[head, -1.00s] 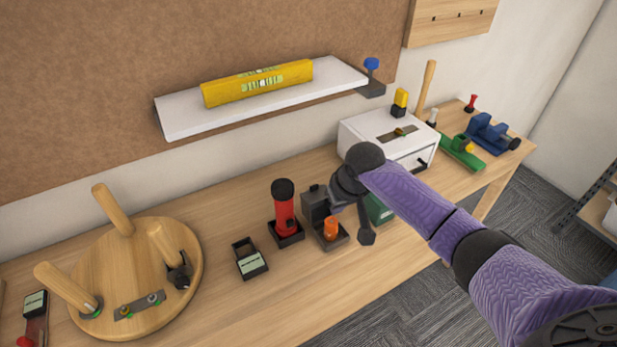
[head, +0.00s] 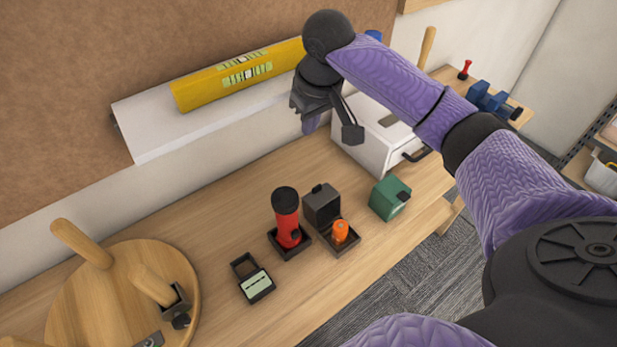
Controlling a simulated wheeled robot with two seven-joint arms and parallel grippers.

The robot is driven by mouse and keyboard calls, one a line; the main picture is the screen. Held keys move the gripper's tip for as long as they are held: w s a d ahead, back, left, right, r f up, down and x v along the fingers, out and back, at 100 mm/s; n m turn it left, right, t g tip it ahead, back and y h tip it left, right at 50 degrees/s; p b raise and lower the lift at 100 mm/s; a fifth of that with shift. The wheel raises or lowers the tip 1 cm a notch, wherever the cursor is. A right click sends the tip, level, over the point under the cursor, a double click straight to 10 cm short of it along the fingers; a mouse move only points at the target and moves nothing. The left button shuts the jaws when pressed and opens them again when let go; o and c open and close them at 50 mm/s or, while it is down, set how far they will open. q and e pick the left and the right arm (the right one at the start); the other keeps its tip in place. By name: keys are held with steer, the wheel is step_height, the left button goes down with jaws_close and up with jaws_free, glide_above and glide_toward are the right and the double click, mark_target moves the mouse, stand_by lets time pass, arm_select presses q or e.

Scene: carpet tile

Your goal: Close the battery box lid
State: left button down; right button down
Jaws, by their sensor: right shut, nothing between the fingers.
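The dark grey box with a raised lid, apparently the battery box (head: 345,252), stands on the bench in the middle of the head view. Its lid (head: 321,205) stands up at the back left of the box, so the box is open. A short orange cylinder (head: 341,232) stands in it. My right gripper (head: 352,132) is shut and empty, pointing down. In the picture it is above and slightly right of the lid, clear of the box, in front of the white cabinet and shelf. My left gripper is not in view.
A red flashlight (head: 287,215) stands in a dark holder just left of the box. A green block (head: 390,198) is to its right, and a small labelled tray (head: 256,287) is front left. A white shelf (head: 150,142) holding a yellow level (head: 205,88) overhangs the bench. A white cabinet (head: 372,150) stands behind.

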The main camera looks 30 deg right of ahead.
mark_target(321, 204)
steer(key=s+b+x, duration=0.3)
steer(key=x, duration=1.2)
steer(key=shift+s+f+b, duration=0.25)
steer(key=shift+s+b, duration=0.05)
steer(key=shift+b, duration=0.1)
steer(key=shift+d, duration=0.15)
